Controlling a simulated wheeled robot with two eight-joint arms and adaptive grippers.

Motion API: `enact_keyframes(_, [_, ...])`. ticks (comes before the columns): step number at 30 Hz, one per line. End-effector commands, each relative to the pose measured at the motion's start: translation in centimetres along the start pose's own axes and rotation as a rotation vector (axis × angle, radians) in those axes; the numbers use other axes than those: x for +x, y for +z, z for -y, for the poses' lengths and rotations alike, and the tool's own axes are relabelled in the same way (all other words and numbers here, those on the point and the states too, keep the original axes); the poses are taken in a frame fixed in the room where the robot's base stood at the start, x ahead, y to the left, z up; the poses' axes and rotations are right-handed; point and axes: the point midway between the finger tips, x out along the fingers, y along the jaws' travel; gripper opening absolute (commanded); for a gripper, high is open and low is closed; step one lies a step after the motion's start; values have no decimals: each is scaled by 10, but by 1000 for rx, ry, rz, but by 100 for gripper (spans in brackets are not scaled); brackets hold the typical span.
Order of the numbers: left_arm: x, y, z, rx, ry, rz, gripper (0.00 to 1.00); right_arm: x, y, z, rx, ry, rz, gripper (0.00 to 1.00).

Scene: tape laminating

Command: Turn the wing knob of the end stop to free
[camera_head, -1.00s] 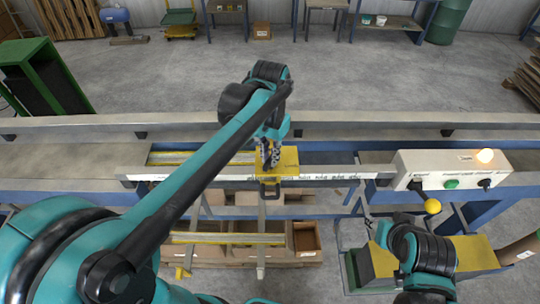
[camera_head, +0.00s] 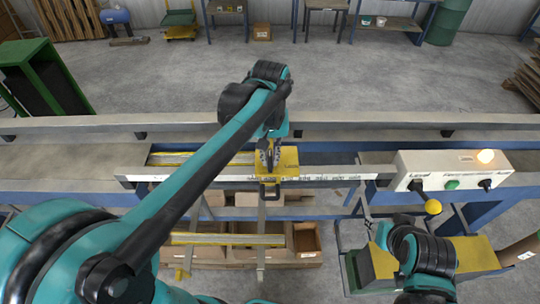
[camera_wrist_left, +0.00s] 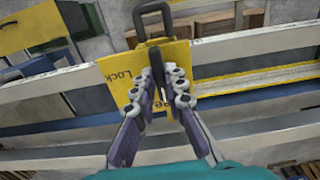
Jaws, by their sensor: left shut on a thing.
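The end stop is a yellow block (camera_head: 289,161) on the pale scale rail of the bench. It also shows in the left wrist view as a yellow plate (camera_wrist_left: 181,52) with the word "Lock" and a second, partly covered word. A black loop handle (camera_wrist_left: 152,10) sticks out from it. My left gripper (camera_head: 269,158) is over the top of the block. In the left wrist view my left gripper (camera_wrist_left: 159,78) has its fingers closed on the dark wing knob (camera_wrist_left: 156,82), which they mostly hide.
A white control box (camera_head: 455,168) with a lit lamp, a green button and dark knobs stands right of the rail (camera_head: 335,172). A yellow ball-topped lever (camera_head: 433,206) is below it. Cardboard boxes (camera_head: 305,240) sit under the bench.

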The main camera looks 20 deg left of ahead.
Motion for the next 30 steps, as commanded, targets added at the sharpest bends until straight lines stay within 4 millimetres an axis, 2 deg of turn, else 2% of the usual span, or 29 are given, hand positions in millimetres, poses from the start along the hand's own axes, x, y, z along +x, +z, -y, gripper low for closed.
enact_keyframes(10, [-1, -1, 0, -3, 0, -3, 0, 0, 0, 0, 0, 0, 0, 40])
enact_keyframes(11, [-1, -1, 0, -3, 0, -3, 20, 0, 0, 0, 0, 0, 0, 40])
enact_keyframes(12, [-1, -1, 0, -3, 0, -2, 30, 0, 0, 0, 0, 0, 0, 40])
enact_keyframes(13, [-1, -1, 0, -3, 0, -2, 33, 0, 0, 0, 0, 0, 0, 40])
enact_keyframes(23, [-3, 0, 0, -2, 0, -1, 33, 0, 0, 0, 0, 0, 0, 40])
enact_keyframes(26, [-13, -1, 0, -2, 0, -1, 33, 0, 0, 0, 0, 0, 0, 40])
enact_keyframes(30, [-40, 0, 0, -2, 0, -1, 33, 0, 0, 0, 0, 0, 0, 40])
